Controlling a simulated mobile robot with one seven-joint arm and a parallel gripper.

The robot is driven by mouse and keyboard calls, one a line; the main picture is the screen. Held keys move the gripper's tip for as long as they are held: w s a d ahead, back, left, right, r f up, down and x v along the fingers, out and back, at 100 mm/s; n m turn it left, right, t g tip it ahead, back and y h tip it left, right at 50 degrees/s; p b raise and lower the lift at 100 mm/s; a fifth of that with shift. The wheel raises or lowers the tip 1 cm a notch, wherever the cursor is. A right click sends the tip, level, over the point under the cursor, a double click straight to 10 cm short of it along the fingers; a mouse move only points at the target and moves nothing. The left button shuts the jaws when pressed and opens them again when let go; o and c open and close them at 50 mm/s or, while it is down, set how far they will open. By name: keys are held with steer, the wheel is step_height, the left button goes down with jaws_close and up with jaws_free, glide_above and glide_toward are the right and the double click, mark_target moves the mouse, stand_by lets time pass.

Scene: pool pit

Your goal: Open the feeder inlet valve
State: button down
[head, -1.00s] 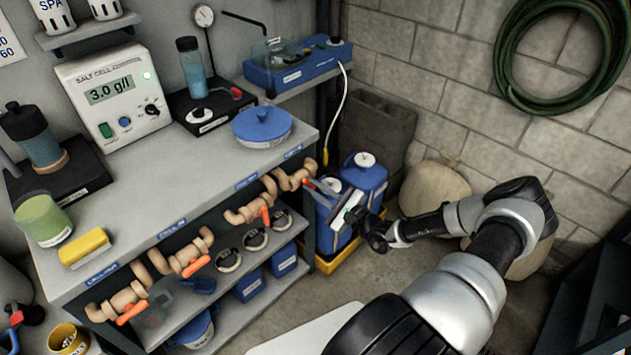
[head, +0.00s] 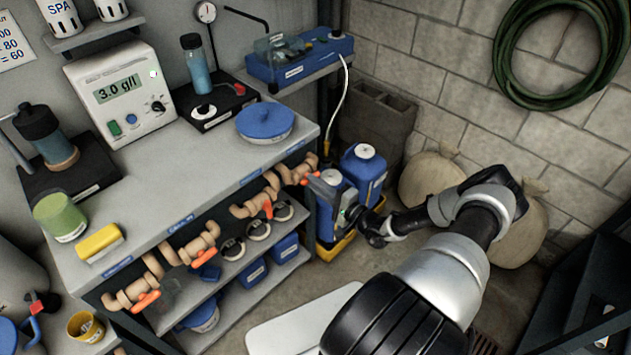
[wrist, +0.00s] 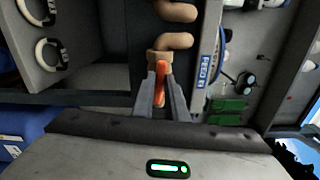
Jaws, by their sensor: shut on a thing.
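The feeder inlet valve is a tan pipe fitting (head: 297,172) at the far right end of the row under the bench top. Its orange handle (wrist: 160,82) lies between my fingers in the wrist view, below the tan pipe elbow (wrist: 172,46). My gripper (wrist: 161,100) is shut on that handle, one finger on each side. A blue label (wrist: 204,70) reading "FEED" and more cut-off letters sits to its right. In the head view my gripper (head: 318,182) reaches the valve from the right; the handle is mostly hidden by the fingers.
Other valves with orange handles (head: 146,299) line the bench front (head: 185,215) to the left. Blue jugs (head: 362,175) in a yellow tray (head: 335,247) stand close behind my gripper. Sacks (head: 428,180) rest by the block wall.

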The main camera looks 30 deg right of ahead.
steer(key=shift+n, duration=0.6)
steer(key=shift+f, duration=0.1)
steer(key=c, duration=1.8)
jaws_free()
steer(key=shift+o, duration=0.2)
steer(key=v, duration=1.7)
steer(key=shift+s, duration=0.2)
